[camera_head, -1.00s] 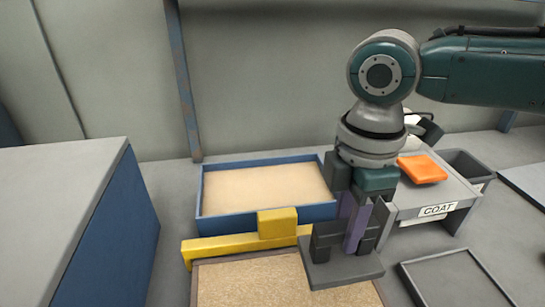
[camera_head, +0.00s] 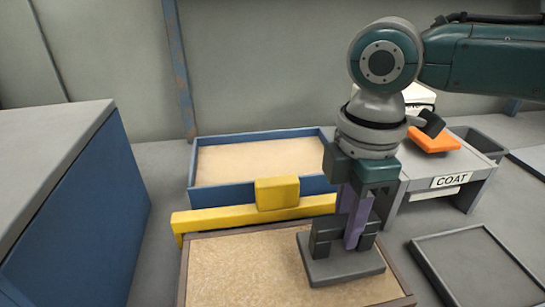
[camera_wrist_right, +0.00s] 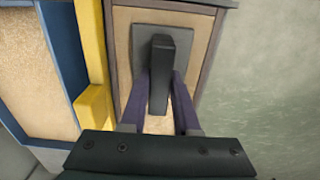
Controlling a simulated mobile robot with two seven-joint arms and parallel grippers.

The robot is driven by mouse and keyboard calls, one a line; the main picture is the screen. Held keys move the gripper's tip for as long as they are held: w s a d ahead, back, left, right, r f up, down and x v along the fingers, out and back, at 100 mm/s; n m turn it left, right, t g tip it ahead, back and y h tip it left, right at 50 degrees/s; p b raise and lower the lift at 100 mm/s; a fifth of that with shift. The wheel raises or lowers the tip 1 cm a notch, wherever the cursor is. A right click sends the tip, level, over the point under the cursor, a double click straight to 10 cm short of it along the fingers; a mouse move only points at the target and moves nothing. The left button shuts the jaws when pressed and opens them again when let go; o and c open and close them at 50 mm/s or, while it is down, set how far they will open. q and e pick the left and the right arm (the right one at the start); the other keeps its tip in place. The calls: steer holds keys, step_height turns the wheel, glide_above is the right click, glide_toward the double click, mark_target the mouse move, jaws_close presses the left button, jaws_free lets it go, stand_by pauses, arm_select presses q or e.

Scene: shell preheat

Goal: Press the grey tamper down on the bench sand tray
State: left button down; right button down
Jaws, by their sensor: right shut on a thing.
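The grey tamper has a flat square plate (camera_head: 342,266) and an upright dark handle. My right gripper (camera_head: 350,232) is shut on the handle from above. The tamper is upright over the right part of the front sand tray (camera_head: 240,268), a brown-rimmed tray of coarse tan sand. I cannot tell whether the plate touches the sand. In the right wrist view the handle (camera_wrist_right: 160,75) stands between the two purple fingers, with the plate (camera_wrist_right: 180,42) beyond it over the sand. My left gripper is not in view.
A yellow bar with a raised block (camera_head: 277,193) lies behind the front tray. A blue tray (camera_head: 205,193) of smooth sand is behind it. At right are a stand labelled COAT (camera_head: 451,182) with an orange block (camera_head: 433,139), and an empty dark tray (camera_head: 475,262). A blue cabinet (camera_head: 85,215) stands left.

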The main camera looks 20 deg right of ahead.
steer(key=shift+f, duration=0.15)
stand_by(0.5)
steer(key=shift+f+b, duration=0.3)
steer(key=shift+f, duration=0.05)
stand_by(1.0)
steer(key=shift+d+f+p, duration=0.1)
steer(key=shift+f+p, duration=0.05)
steer(key=shift+p, duration=0.2)
stand_by(0.6)
steer(key=shift+r+p, duration=0.65)
steer(key=shift+p, duration=0.1)
step_height(320, 180, up, 6)
steer(key=p, duration=0.7)
